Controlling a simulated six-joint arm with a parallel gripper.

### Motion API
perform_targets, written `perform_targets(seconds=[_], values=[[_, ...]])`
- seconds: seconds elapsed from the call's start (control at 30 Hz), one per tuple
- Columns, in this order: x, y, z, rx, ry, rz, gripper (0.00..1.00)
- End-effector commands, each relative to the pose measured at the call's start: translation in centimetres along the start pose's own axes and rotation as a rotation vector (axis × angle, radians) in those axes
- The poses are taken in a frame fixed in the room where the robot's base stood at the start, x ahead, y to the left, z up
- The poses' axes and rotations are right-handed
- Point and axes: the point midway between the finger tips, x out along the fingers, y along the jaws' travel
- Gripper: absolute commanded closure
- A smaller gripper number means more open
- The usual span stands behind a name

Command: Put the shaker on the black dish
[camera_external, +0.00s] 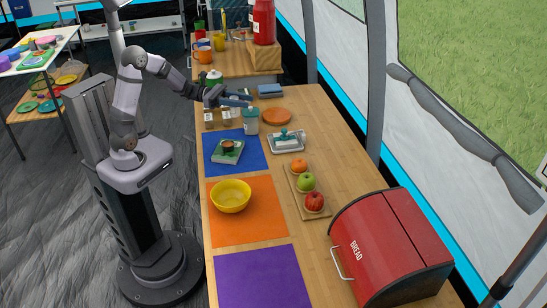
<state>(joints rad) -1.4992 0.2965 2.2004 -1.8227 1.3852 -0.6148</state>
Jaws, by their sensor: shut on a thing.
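My gripper (246,103) is over the far part of the counter, with its fingers pointing right. It is shut on the top of a pale shaker (251,122), a small upright container with a whitish-teal body. I cannot tell whether its base touches the counter. The black dish (228,147) looks like the small dark round dish lying on a green-and-white book on the blue mat. It is nearer the camera and left of the shaker.
Small jars (210,118) stand left of the shaker. A terracotta plate (277,116) and a butter dish (287,141) are to its right. The blue mat (256,161) lies before it. A yellow bowl (231,196), fruit board (292,189) and red bread bin (385,245) are nearer. The purple mat (262,279) is empty.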

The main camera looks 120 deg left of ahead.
Motion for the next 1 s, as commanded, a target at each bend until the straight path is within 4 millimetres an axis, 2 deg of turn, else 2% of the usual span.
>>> perform_targets(seconds=[0.1, 0.2, 0.33, 0.57, 1.0], values=[[-0.2, -3.2, -0.2, -0.001, -0.002, -0.131, 0.90], [-0.5, -5.4, -0.3, -0.001, -0.002, -0.223, 0.90], [-1.0, -7.2, -0.1, -0.001, -0.002, -0.298, 0.90], [-1.2, -7.8, 0.2, -0.001, -0.003, -0.321, 0.90], [-1.1, -7.8, -5.5, -0.003, -0.003, -0.318, 0.90]])
